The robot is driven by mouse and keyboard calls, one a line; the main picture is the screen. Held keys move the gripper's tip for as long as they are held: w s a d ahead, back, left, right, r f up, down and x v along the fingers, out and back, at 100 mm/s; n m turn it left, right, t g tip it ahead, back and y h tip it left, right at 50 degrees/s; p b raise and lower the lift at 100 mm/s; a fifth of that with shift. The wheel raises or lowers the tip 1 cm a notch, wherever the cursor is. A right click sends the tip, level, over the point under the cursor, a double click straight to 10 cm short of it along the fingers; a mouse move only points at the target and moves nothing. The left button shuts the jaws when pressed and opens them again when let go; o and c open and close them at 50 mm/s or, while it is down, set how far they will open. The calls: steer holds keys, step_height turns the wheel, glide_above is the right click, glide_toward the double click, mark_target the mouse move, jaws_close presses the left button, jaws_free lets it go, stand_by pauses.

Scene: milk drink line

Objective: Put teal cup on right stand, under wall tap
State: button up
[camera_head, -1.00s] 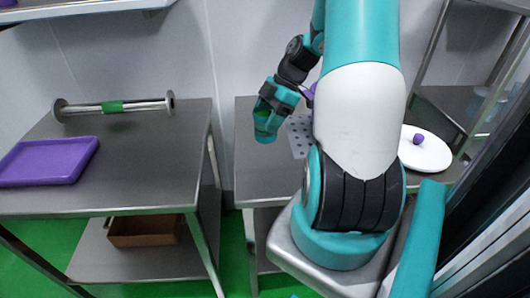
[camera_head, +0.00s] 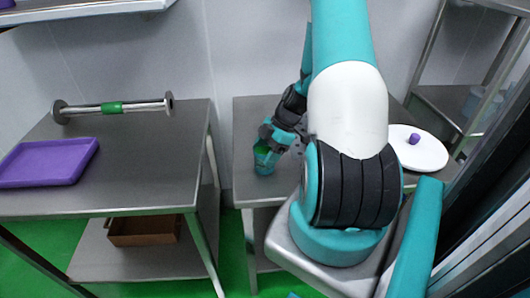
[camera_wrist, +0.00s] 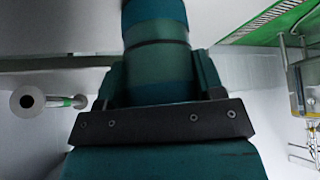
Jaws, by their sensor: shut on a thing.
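The teal cup (camera_head: 264,158) is held by my gripper (camera_head: 271,146) at the left part of the right-hand steel table in the head view. It looks about upright. In the wrist view the cup (camera_wrist: 155,45) stands between the two fingers (camera_wrist: 160,85), which are shut on it. I cannot tell whether its base touches the table or hangs just above it. The right stand and the wall tap cannot be made out in the head view now; my arm covers that part of the table and wall.
The right table (camera_head: 250,112) is bare at its back left. A white round lid with a purple knob (camera_head: 417,150) lies right of my arm. The left table holds a purple tray (camera_head: 45,162) and a metal bar with a green band (camera_head: 112,108). A brown box (camera_head: 143,230) sits below.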

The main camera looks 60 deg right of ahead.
steer(key=o, duration=1.1)
steer(key=b+v, duration=0.2)
steer(key=v, duration=1)
steer(key=w+a+r+m+g, duration=0.1)
steer(key=w+a+r, duration=0.15)
steer(key=a, duration=0.45)
steer(key=w+a+r+g+h, duration=0.1)
steer(key=w+a+r, duration=0.15)
steer(key=a, duration=0.55)
steer(key=w+a+r+m, duration=0.1)
steer(key=a+r, duration=0.3)
steer(key=a, duration=0.3)
steer(key=s+a+r+m, duration=0.1)
steer(key=s+a, duration=0.3)
steer(key=a, duration=0.2)
steer(key=s+a+r+m, duration=0.1)
steer(key=s+a+r, duration=0.1)
steer(key=s+a, duration=0.2)
steer(key=s+a+r+m+g, duration=0.1)
steer(key=s+a, duration=0.4)
steer(key=a, duration=0.4)
steer(key=shift+r+m+h, duration=0.15)
steer(key=shift+m+h, duration=0.15)
